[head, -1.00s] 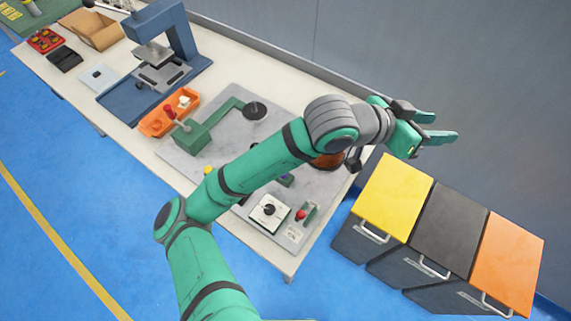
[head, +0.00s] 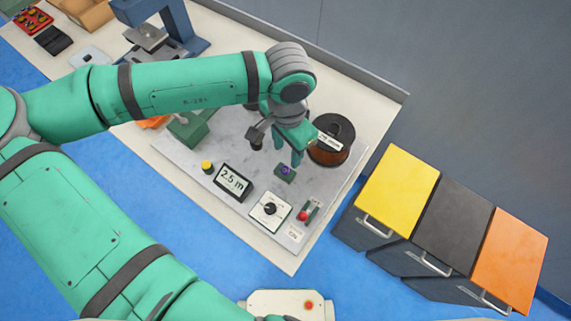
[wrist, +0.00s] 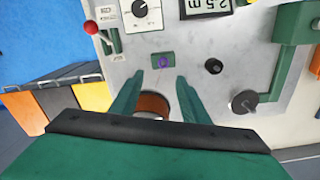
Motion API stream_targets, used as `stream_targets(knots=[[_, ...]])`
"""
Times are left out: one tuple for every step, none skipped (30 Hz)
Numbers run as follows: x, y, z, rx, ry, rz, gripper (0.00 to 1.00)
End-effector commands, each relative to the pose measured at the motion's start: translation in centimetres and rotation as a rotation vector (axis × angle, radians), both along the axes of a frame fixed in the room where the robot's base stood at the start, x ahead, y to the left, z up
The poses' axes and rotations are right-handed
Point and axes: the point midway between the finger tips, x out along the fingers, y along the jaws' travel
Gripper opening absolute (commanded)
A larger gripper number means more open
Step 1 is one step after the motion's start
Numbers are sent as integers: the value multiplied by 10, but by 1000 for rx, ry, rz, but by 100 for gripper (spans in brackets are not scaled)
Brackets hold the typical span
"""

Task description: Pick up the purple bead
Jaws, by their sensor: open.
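The purple bead (head: 286,170) sits on a small dark green block on the grey machine plate (head: 227,153). In the wrist view the bead (wrist: 162,60) lies beyond my fingertips, roughly in line with the gap between them. My gripper (head: 298,160) is open and empty, pointing down above the plate just beside the bead in the head view. The two green fingers also show in the wrist view (wrist: 159,78), spread apart. I cannot tell the exact height of the fingertips over the bead.
A copper wire spool (head: 333,140) stands close to the right of my gripper. A length display (head: 233,182), a dial box (head: 270,209), a red-knobbed lever (head: 303,214) and a yellow button (head: 207,166) are nearby. Yellow, black and orange bins (head: 398,190) stand to the right.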

Motion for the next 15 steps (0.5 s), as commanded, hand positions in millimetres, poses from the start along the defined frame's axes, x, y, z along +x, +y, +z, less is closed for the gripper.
stream_targets(knots=[[-1, 2, -6, 5, 3, 2, 42], [-1, 2, -9, 6, 4, 3, 42], [-1, 2, -16, 5, 5, 3, 42], [-1, 2, -20, 4, 5, 2, 42], [-1, 2, -25, 4, 5, 1, 42], [-1, 2, -31, 4, 5, 1, 42], [0, 2, -35, 4, 3, 1, 42], [0, 2, -39, 3, 3, 1, 42], [0, 2, -43, 3, 3, 1, 42], [0, 2, -46, 3, 3, 1, 42], [0, 2, -48, 4, 2, 1, 42], [0, 2, -50, 3, 1, 1, 42], [0, 2, -52, 3, 1, 1, 42], [0, 2, -53, 3, 1, 2, 42], [0, 3, -55, 2, 1, 3, 42]])
